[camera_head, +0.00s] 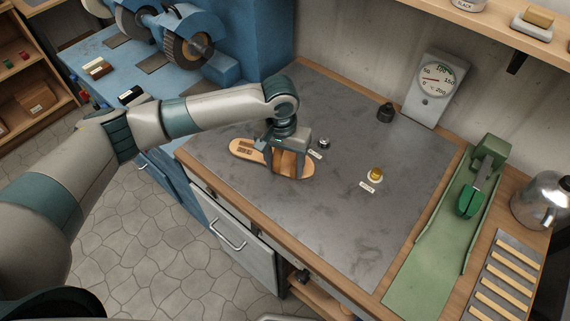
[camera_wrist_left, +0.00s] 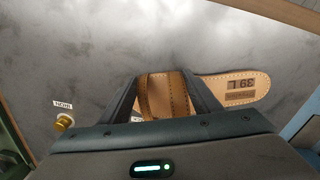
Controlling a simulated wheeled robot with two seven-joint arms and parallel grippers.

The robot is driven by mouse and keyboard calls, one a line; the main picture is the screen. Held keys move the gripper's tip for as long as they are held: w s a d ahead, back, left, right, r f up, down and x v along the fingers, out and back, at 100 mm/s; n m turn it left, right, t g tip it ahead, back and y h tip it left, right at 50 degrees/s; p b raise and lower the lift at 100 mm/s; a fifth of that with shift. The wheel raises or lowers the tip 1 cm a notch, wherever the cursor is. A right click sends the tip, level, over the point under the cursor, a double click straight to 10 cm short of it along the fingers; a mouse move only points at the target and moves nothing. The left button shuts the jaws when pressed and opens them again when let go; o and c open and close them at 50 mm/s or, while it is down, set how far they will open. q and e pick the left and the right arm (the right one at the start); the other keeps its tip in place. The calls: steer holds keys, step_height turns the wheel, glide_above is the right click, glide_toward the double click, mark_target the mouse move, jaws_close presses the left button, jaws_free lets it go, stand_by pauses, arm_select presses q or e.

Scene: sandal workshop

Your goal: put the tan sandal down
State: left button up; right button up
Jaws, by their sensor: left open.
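The tan sandal (camera_head: 244,149) lies flat on the grey worktop mat, near its front left edge. It has a light footbed and a brown strap. In the left wrist view the sandal (camera_wrist_left: 210,91) shows "39 L" stamped on the footbed. My left gripper (camera_head: 287,173) is above the sandal with its fingers down on either side of the brown strap (camera_wrist_left: 164,97). The jaws are open around the strap; whether a finger touches it I cannot tell. My right gripper is not in view.
A brass weight (camera_head: 375,174) with a label and a small metal knob (camera_head: 324,143) stand on the mat (camera_head: 340,225). A dark weight (camera_head: 386,113), dial gauge (camera_head: 437,85), green tool (camera_head: 472,195) and metal pot (camera_head: 545,203) stand further right.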

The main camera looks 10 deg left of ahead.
arm_select(q)
steer(key=o, duration=0.4)
steer(key=shift+w+f, duration=0.1)
steer(key=shift+f, duration=0.15)
steer(key=shift+o, duration=0.2)
steer(key=shift+r, duration=0.15)
steer(key=shift+w+a+r, duration=0.1)
steer(key=shift+r, duration=0.5)
step_height(320, 180, up, 16)
steer(key=b, duration=0.4)
steer(key=shift+a+r, duration=0.15)
